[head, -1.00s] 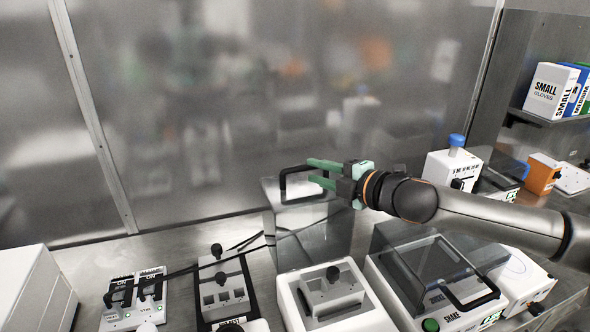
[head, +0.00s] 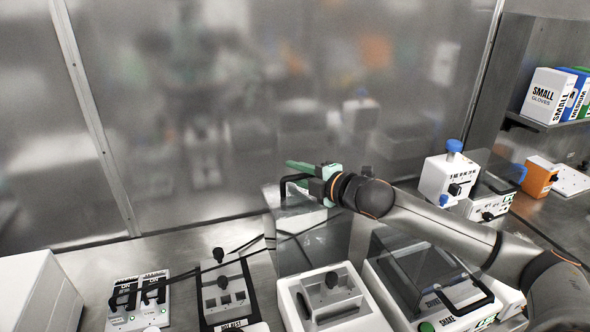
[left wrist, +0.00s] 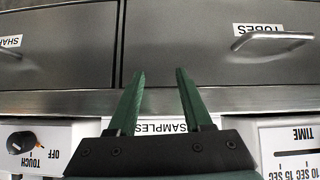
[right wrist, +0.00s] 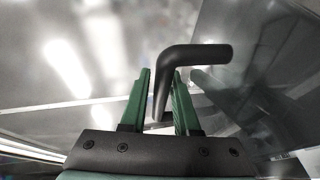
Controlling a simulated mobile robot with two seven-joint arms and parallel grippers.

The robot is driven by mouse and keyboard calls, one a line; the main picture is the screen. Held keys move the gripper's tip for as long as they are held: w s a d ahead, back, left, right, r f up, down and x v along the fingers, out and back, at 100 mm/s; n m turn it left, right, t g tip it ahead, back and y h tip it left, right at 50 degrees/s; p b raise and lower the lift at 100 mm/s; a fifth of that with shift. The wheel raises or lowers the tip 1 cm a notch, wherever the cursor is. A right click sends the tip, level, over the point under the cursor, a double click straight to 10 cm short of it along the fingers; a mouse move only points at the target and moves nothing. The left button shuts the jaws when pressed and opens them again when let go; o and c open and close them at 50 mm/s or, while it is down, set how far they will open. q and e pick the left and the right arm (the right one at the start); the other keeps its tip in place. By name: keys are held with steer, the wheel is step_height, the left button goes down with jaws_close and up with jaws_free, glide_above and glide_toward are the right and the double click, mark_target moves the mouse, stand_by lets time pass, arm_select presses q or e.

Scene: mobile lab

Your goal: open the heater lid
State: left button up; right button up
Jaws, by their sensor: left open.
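The heater (head: 335,298) is a white box with a metal block on it, at the bottom centre of the head view. Its clear lid (head: 292,222) stands raised behind it, with a black bar handle (head: 284,187) at the top. My right gripper (head: 300,172) is at the handle. In the right wrist view the bent black handle (right wrist: 205,54) passes between the fingers of my right gripper (right wrist: 162,75), with small gaps beside it. My left gripper (left wrist: 160,75) is open and empty, in front of grey drawers.
A shaker (head: 420,280) with a clear lid stands to the right of the heater. A block with black knobs (head: 225,290) and a switch box (head: 138,300) stand to the left. A white device (head: 450,178) and glove boxes (head: 543,95) are at the right.

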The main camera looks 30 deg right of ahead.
steer(key=shift+w, duration=0.25)
steer(key=shift+c, duration=0.3)
jaws_close()
steer(key=shift+f, duration=0.1)
stand_by(0.9)
